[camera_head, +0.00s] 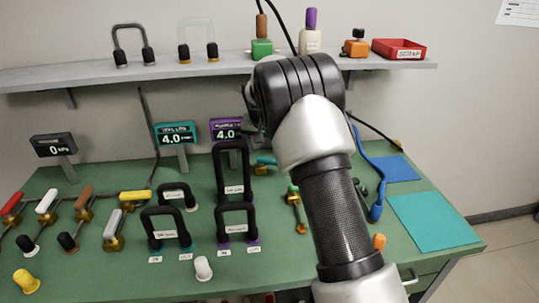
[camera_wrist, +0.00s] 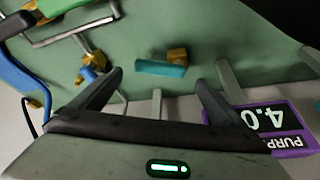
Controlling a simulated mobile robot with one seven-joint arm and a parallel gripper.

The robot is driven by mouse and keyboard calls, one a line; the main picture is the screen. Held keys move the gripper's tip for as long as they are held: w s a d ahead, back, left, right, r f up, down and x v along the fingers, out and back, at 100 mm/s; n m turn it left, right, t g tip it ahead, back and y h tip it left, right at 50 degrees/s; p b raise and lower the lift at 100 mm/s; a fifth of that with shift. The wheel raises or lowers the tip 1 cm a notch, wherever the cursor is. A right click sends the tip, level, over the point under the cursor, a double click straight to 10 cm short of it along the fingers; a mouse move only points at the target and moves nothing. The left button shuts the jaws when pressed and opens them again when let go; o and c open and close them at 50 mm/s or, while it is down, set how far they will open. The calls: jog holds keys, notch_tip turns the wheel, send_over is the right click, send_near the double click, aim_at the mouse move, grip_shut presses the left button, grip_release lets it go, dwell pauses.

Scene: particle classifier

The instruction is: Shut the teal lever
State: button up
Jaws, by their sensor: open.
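The teal lever (camera_head: 265,160) is a short teal handle on a brass valve at the back of the green bench, partly hidden by my arm in the head view. In the wrist view the teal lever (camera_wrist: 161,69) lies across the picture, with its brass body at its right end. My gripper (camera_wrist: 159,77) is open and empty, its fingers to either side of the lever in that view. I see no contact with it, and the exact gap cannot be told. In the head view my gripper is mostly hidden behind my arm.
A purple display (camera_head: 226,129) stands close to the lever and shows beside my right finger in the wrist view (camera_wrist: 274,124). A teal display (camera_head: 176,133) stands farther left. Black looped handles (camera_head: 232,170) stand in front. A blue hose (camera_head: 376,209) runs at right.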

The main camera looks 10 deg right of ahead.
jog(key=p+v, duration=0.1)
jog(key=v, duration=1.2)
jog(key=shift+s, duration=0.15)
jog(key=shift+c, duration=0.6)
jog(key=shift+g, duration=0.3)
jog(key=w+d+f, duration=0.1)
jog(key=d+f, duration=0.1)
jog(key=w+d+f+p, duration=0.1)
jog(key=d+f, duration=0.1)
jog(key=w+d+f, duration=0.2)
jog(key=shift+d, duration=0.35)
jog(key=c, duration=1.8)
jog(key=x, duration=0.9)
jog(key=shift+w+a+f, duration=0.1)
jog(key=shift+a+f, duration=0.05)
jog(key=shift+f, duration=0.2)
grip_shut()
jog(key=shift+b, duration=0.3)
